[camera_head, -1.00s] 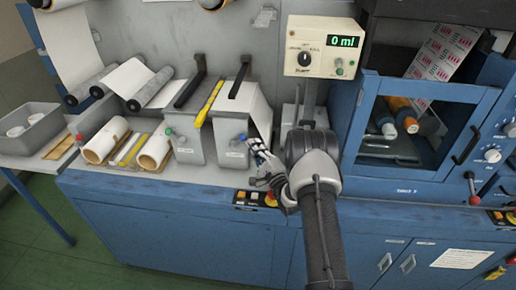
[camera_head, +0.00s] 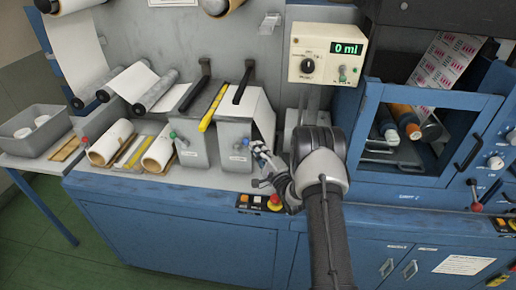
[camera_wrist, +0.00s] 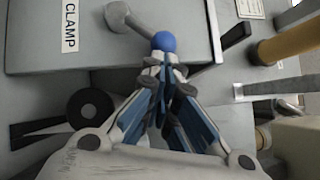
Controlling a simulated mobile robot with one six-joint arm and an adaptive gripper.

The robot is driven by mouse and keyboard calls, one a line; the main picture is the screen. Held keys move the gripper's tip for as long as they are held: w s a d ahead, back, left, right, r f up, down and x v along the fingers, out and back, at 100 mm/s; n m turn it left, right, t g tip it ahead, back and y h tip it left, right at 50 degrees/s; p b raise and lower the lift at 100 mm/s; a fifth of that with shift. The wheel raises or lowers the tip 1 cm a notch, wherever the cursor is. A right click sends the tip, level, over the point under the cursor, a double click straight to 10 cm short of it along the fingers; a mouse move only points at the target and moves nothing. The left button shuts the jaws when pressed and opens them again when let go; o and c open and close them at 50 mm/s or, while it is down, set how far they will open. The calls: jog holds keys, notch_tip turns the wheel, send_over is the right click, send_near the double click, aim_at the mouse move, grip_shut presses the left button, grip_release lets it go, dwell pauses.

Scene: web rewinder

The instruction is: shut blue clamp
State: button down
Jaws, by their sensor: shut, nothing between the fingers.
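The blue clamp is a grey lever (camera_wrist: 140,27) with a round blue knob (camera_wrist: 164,41), on a grey unit front beside a CLAMP label (camera_wrist: 70,25) in the wrist view. In the head view the blue knob (camera_head: 245,142) shows small on the right one of two grey units (camera_head: 234,159). My gripper (camera_wrist: 163,64) is shut and empty, its fingertips just below the knob in the wrist view. I cannot tell whether they touch it. In the head view my gripper (camera_head: 258,149) is at the right side of that unit's front.
A second grey unit with a green knob (camera_head: 173,135) stands to the left. A yellow bar (camera_head: 212,108) lies between the units' black handles. Paper rolls (camera_head: 110,142) lie further left. A red button (camera_head: 275,201) is below my gripper. The blue cabinet (camera_head: 410,183) stands to the right.

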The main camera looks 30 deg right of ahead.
jog(key=shift+r, duration=0.2)
jog(key=shift+w+a+r+n+g+p, duration=0.2)
jog(key=shift+r+n+g+p, duration=0.2)
jog(key=shift+r+n+p, duration=0.2)
jog(key=shift+w+a+r+n+g+p, duration=0.2)
jog(key=shift+a+r+n+g+p, duration=0.15)
jog(key=shift+r+n+g+p, duration=0.25)
jog(key=shift+w+a, duration=0.15)
jog(key=shift+a, duration=0.1)
jog(key=shift+r, duration=0.1)
jog(key=shift+b, duration=0.3)
